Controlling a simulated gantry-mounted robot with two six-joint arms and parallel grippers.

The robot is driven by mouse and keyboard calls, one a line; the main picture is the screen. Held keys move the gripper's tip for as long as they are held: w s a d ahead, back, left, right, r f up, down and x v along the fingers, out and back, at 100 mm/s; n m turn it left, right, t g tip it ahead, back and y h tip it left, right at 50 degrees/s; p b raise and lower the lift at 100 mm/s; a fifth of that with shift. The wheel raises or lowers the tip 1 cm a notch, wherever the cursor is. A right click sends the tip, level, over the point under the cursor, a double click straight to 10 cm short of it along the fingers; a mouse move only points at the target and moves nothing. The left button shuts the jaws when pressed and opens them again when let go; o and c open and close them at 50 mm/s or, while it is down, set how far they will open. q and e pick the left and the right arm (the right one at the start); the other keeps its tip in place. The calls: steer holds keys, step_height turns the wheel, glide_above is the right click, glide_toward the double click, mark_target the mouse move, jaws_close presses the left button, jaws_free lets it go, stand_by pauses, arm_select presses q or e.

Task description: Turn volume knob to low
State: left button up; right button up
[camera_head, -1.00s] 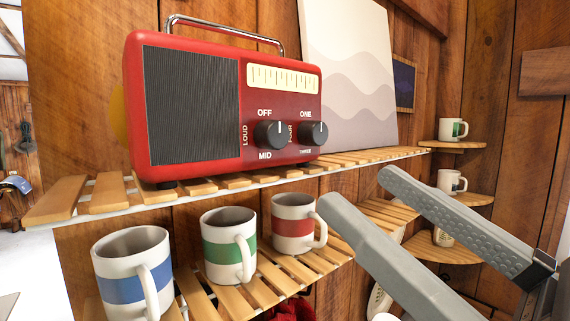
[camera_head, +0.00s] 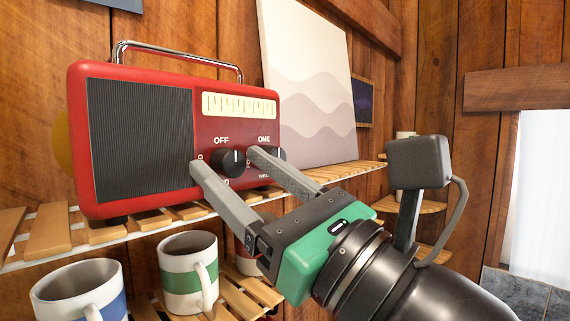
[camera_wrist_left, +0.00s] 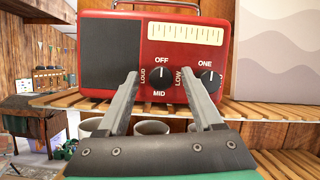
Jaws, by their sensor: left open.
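The red radio (camera_head: 135,140) stands on a slatted shelf, with two black knobs on its front. The left knob (camera_head: 232,163) has OFF above it; in the wrist view this left knob (camera_wrist_left: 159,78) also has LOUD, LOW and MID around it. Its white mark points up toward OFF. My left gripper (camera_head: 223,160) is open, its fingertips to either side of the left knob. The wrist view shows the gripper (camera_wrist_left: 158,73) straddling it; contact cannot be told. The right knob (camera_wrist_left: 210,78) is beyond the right finger. My right gripper is out of view.
A blue-banded mug (camera_head: 80,290), a green-banded mug (camera_head: 188,265) and a partly hidden red-banded mug (camera_head: 247,262) stand on the lower shelf under my gripper. A pale wave picture (camera_head: 310,90) leans beside the radio. Corner shelves (camera_head: 412,206) are at the right.

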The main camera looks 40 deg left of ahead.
arm_select(q)
jaws_close()
stand_by(0.3)
steer(key=shift+m, duration=0.5)
